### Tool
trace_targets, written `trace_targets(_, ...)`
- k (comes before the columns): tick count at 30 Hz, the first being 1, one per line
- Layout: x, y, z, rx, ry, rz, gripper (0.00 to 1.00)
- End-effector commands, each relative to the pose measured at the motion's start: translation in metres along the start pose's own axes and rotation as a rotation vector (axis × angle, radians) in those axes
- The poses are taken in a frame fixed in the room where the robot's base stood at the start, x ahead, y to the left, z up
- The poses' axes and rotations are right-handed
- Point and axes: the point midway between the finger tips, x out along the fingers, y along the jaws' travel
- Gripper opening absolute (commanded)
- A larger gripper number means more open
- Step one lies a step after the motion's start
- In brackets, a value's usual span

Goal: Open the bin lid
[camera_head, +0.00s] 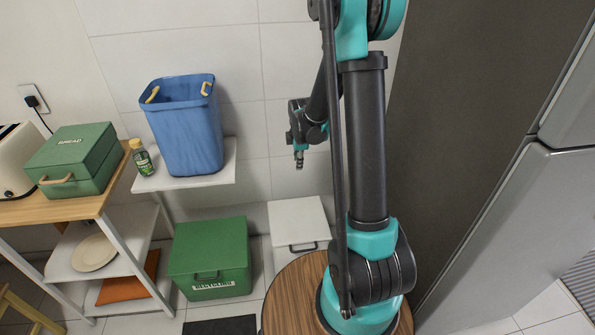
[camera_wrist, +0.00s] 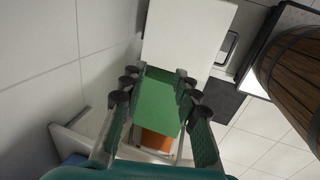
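A green lidded box (camera_head: 210,255) marked RECYCLING stands on the floor, with a dark handle on its front; its lid looks shut. A white lidded box (camera_head: 296,222) with a dark front handle (camera_head: 303,247) stands to its right, also shut. In the wrist view the white box (camera_wrist: 190,35) is at the top, and the green box (camera_wrist: 160,105) shows between my fingers. My gripper (camera_head: 299,162) hangs in the air well above the white box, apart from both boxes. In the wrist view my gripper (camera_wrist: 158,82) is open and empty.
A blue basket (camera_head: 185,128) and a small bottle (camera_head: 142,158) stand on a white shelf at left. A green bread box (camera_head: 76,160) sits on the wooden-topped cart. A grey fridge (camera_head: 510,190) is at right. A dark mat (camera_head: 220,326) lies before the boxes.

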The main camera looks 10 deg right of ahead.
Motion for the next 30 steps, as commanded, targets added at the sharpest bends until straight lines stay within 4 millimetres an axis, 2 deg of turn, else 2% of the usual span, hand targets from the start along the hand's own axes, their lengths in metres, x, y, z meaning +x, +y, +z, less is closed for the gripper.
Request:
trace_targets(6, -0.033, 0.0, 0.0, 0.0, 0.0, 0.0, 0.31)
trace_targets(12, -0.05, 0.0, 0.0, 0.0, 0.0, 0.0, 0.31)
trace_targets(26, -0.053, 0.001, -0.001, 0.006, 0.0, 0.0, 0.31)
trace_targets(30, -0.046, 0.006, -0.009, 0.101, 0.003, -0.003, 0.31)
